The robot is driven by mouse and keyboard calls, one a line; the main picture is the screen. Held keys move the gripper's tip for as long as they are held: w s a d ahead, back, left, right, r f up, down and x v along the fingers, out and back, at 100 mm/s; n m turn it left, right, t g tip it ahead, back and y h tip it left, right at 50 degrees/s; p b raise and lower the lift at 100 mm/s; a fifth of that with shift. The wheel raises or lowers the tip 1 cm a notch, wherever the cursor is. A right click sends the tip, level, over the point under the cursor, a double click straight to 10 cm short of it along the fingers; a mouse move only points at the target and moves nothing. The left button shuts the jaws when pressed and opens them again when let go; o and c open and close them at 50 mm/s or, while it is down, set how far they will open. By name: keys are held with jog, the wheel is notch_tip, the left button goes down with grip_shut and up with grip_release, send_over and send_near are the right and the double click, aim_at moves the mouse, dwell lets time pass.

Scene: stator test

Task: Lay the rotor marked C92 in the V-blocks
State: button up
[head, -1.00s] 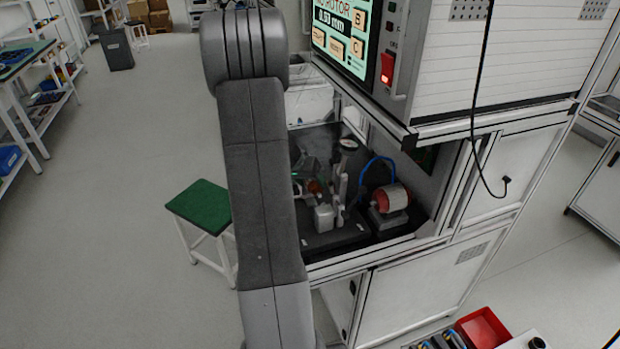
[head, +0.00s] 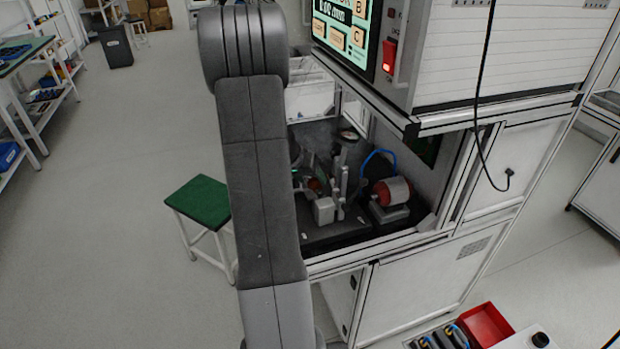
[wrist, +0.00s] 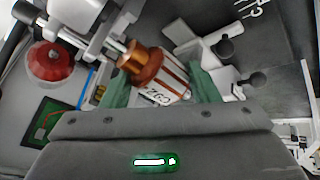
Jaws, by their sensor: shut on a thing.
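In the wrist view the rotor marked C92 (wrist: 158,76) has a copper-coloured end and a pale body with red-brown stripes; its label faces the camera. My gripper (wrist: 162,88) is shut on it, a green finger on each side. The rotor's shaft points up-left toward a pale metal fixture (wrist: 88,32). Pale blocks with black knobs (wrist: 196,45) lie to the right of the rotor; I cannot tell whether the shaft touches any V-block. In the head view my arm hides much of the gripper, and the fixture (head: 325,209) stands inside the cabinet bay.
A dial gauge (head: 348,135) rises at the fixture. The bay's frame and the screen (head: 345,35) above bound the space.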

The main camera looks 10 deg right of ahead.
jog(key=shift+f+b, duration=1.2)
jog(key=shift+b, duration=0.85)
dwell(0.5)
jog(key=o, duration=1.6)
jog(key=shift+o, duration=0.2)
jog(key=shift+f, duration=0.1)
jog(key=b+v, duration=0.1)
jog(key=v, duration=1.3)
jog(key=shift+d+f, duration=0.1)
jog(key=p+x, duration=0.1)
jog(key=x, duration=1.2)
jog(key=shift+w+d+f, duration=0.1)
jog(key=shift+f, duration=0.15)
